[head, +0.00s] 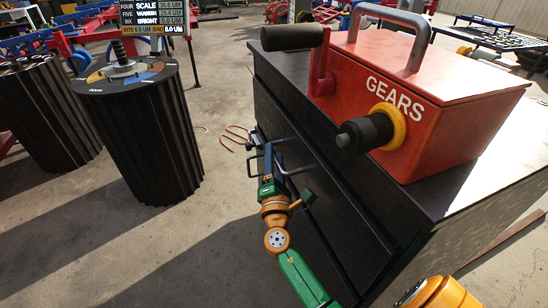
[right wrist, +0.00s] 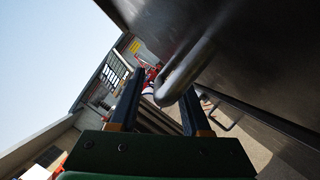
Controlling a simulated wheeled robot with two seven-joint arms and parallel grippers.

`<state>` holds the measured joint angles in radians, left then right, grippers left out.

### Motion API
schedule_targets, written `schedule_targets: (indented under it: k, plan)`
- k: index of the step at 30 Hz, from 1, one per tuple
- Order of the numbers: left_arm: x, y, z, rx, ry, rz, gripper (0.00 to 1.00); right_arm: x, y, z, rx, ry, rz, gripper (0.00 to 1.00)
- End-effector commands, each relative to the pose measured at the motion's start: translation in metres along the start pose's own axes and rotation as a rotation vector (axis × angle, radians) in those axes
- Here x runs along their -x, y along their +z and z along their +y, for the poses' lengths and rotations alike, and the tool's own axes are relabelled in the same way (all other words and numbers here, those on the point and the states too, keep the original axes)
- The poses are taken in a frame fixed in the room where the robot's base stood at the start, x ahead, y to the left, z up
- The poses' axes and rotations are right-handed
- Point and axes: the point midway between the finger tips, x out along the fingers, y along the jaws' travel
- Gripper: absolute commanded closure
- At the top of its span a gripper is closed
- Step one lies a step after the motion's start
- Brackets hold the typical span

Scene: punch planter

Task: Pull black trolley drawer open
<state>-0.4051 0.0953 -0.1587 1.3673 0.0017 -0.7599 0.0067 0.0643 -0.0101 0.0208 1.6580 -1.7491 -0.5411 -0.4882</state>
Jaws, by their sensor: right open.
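The black trolley (head: 350,215) stands at centre right, its drawer front facing left. A grey bar handle (head: 302,168) sticks out from the drawer front. My right gripper (head: 267,158), on a green and orange arm, is at this handle with its fingers pointing away from me. In the right wrist view the two fingers (right wrist: 158,95) are apart, and the curved metal handle (right wrist: 185,75) reaches in between them near the tips. I cannot tell whether either finger touches it. The drawer looks shut against the trolley body. My left gripper is not in view.
A red box marked GEARS (head: 420,100) with a crank sits on the trolley top. A dark ribbed drum (head: 140,130) with a coloured top stands to the left, another drum (head: 45,115) beyond it. The floor between drum and trolley is mostly clear.

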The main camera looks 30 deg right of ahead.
Motion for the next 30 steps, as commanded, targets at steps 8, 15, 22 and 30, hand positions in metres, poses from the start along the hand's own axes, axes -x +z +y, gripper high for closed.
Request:
schedule_targets:
  k: [8,15,22,30]
  plan:
    - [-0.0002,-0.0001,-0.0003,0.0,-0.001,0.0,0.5,0.0006,-0.0004,-0.0004,0.0,0.0,0.001,0.96]
    - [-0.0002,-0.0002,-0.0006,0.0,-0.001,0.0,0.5,0.0007,-0.0006,-0.0005,0.0,0.0,0.002,1.0]
    - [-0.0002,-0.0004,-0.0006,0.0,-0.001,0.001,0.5,0.0008,-0.0007,-0.0006,0.0,-0.001,0.002,1.0]
    - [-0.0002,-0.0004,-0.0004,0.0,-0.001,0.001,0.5,0.0009,-0.0008,-0.0006,0.0,-0.001,0.002,1.0]
